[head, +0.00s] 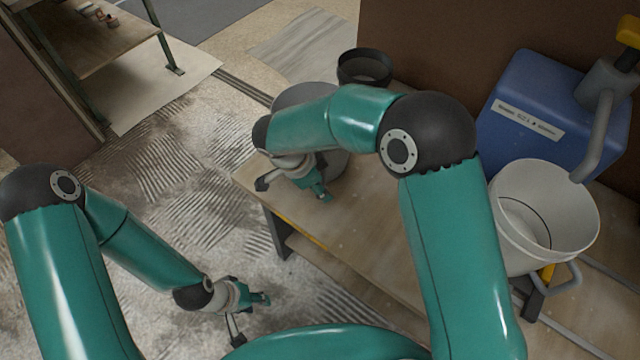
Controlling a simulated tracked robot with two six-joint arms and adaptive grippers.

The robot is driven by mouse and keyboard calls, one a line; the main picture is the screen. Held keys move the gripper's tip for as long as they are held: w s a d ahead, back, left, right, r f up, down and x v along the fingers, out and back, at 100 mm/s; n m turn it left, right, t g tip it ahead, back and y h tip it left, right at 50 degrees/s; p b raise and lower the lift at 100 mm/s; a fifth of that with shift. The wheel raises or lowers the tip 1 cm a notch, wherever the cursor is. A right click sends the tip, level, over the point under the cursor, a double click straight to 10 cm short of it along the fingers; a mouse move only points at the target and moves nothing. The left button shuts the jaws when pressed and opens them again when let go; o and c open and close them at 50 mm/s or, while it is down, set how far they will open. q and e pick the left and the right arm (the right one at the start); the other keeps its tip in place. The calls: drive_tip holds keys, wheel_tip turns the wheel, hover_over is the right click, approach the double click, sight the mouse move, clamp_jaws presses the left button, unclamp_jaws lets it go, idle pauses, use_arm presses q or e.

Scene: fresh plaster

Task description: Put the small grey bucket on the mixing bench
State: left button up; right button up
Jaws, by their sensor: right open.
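A grey bucket (338,163) stands at the far left end of a wooden-topped bench (375,245), mostly hidden behind my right arm; I cannot tell its full size. My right gripper (294,190) is open in front of this bucket; I cannot tell whether they touch. A pale grey bucket (515,250) with a handle is at the right, below the tap of a blue tank. I cannot tell which of the two is the task's small grey bucket. My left gripper (252,312) is low at the bottom centre, left of the bench, and looks open and empty.
A black bucket (365,68) stands behind the grey bucket. The blue tank (535,115) with its grey tap (600,120) is at the right. A table (110,40) with green legs stands at the upper left. The bench's middle top looks bare; streaked floor lies left of it.

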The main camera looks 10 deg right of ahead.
drive_tip(key=v, duration=1.2)
drive_tip(key=shift+s+a+f, duration=0.1)
